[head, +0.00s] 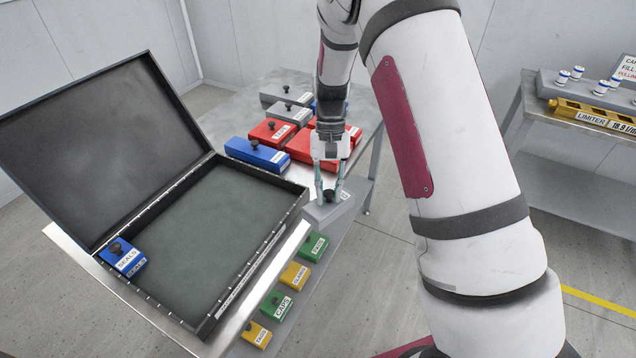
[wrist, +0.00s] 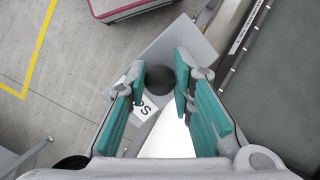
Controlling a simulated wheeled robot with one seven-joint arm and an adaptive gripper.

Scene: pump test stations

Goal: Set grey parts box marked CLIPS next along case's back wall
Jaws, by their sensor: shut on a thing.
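The grey parts box (head: 322,213) hangs from my gripper (head: 330,192), just beyond the right side of the case. My gripper is shut on the box's dark knob (wrist: 159,79), which shows between the teal fingers in the wrist view. A blue box marked SEALS (head: 124,258) stands inside, in the near-left corner by the hinge wall. The rest of the case floor (head: 205,230) is bare.
Blue (head: 257,153), red (head: 272,132) and grey (head: 290,112) boxes stand on the table behind the case. Several green and yellow boxes (head: 295,275) sit lower, right of the case. A stand with a yellow LIMITER block (head: 590,115) is at far right.

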